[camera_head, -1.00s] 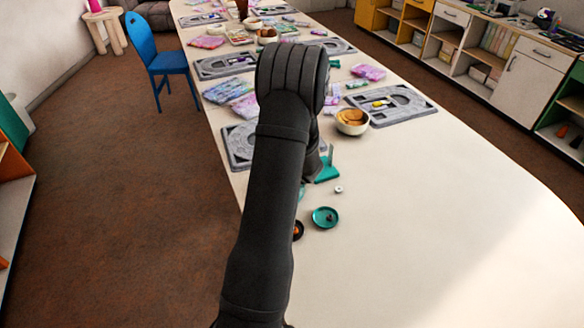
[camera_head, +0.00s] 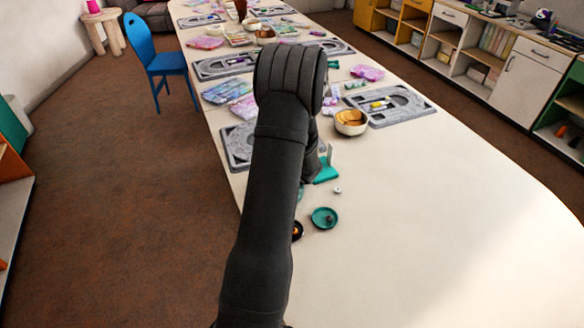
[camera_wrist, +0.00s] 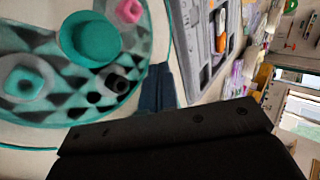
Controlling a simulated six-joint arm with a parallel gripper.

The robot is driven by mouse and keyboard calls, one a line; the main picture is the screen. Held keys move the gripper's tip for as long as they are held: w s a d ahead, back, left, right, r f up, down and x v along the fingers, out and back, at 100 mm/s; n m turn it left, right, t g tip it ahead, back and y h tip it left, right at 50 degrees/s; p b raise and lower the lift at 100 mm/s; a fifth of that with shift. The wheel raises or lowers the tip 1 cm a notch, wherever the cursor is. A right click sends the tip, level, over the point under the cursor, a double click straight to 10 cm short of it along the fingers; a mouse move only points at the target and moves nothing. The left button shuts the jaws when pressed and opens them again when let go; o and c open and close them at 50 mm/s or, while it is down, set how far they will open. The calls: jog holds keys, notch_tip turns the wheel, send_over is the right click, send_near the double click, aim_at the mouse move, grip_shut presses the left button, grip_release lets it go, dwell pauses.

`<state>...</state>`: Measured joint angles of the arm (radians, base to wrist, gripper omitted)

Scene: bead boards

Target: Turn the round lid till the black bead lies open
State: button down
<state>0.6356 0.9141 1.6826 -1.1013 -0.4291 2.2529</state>
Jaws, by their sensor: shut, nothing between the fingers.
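In the wrist view a round, teal-rimmed lid (camera_wrist: 50,50) with a pattern of dark triangles fills the left side. A round teal knob (camera_wrist: 90,38) stands on it. A pink bead (camera_wrist: 128,10), a pale teal square bead (camera_wrist: 25,80) and a dark, tube-like black bead (camera_wrist: 118,82) show within the rim; I cannot tell whether clear cover lies over them. My gripper (camera_wrist: 157,90) is shut and empty, its dark fingertip close to the rim's right side; contact is unclear. In the head view my arm hides the gripper and most of the round board.
In the head view a teal dish (camera_head: 323,218) with a small dark thing in it lies right of my arm, near a small white piece (camera_head: 337,190). A bowl (camera_head: 351,122) and grey trays (camera_head: 390,105) stand farther back. The table's right front is clear.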

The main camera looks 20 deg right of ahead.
jog(key=s+d+r, duration=0.4)
jog(key=s+r, duration=0.1)
jog(key=r, duration=0.1)
jog(key=s+a+r+n+g+y, duration=0.15)
jog(key=a+n, duration=0.25)
jog(key=n, duration=0.6)
jog(key=shift+g+h, duration=0.25)
jog(key=x, duration=0.9)
jog(key=shift+a+f, duration=0.2)
jog(key=shift+f, duration=0.3)
jog(key=shift+w+a, duration=0.5)
jog(key=shift+w, duration=0.25)
jog(key=d+v, duration=0.1)
jog(key=v, duration=0.9)
jog(key=shift+f, duration=0.1)
